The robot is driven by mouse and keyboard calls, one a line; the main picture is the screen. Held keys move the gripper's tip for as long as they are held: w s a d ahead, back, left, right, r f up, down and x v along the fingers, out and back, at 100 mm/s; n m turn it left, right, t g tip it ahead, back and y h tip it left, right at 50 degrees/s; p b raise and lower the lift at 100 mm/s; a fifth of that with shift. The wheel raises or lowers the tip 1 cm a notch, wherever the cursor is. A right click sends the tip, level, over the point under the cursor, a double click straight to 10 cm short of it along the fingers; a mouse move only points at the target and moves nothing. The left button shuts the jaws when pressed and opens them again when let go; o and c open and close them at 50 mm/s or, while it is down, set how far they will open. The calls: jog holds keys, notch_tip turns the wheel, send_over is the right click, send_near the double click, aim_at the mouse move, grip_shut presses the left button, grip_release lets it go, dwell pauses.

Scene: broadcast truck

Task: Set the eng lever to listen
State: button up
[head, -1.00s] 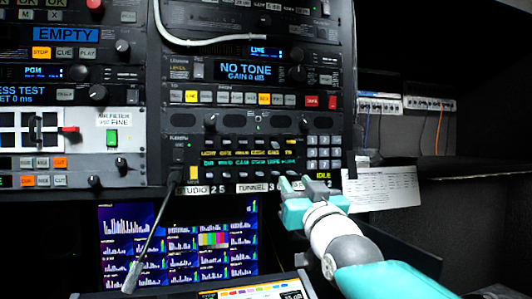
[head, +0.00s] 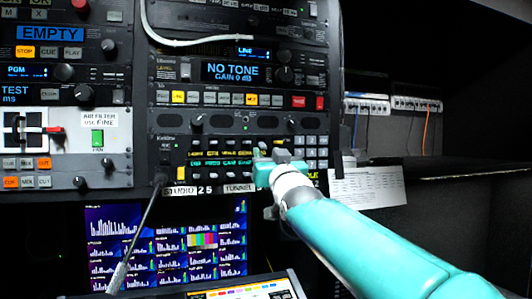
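The intercom panel (head: 170,150) is in the lower part of the middle rack in the head view. It has rows of small levers under yellow and green lit labels (head: 212,163). The label text is too small to read surely, so I cannot tell which lever is eng or how it is set. My gripper (head: 271,154) is in front of the panel's right part, by the right end of the lever rows. It hides the labels and levers there. I cannot tell whether its fingers touch a lever or how far apart they are.
A keypad (head: 311,150) is just right of my gripper. A monitor (head: 165,245) is below. A NO TONE unit (head: 232,71) is above. A paper sheet (head: 370,188) hangs at right.

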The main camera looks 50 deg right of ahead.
aim_at(262, 144)
jog(key=shift+x, duration=1)
jog(key=shift+c, duration=0.3)
grip_shut()
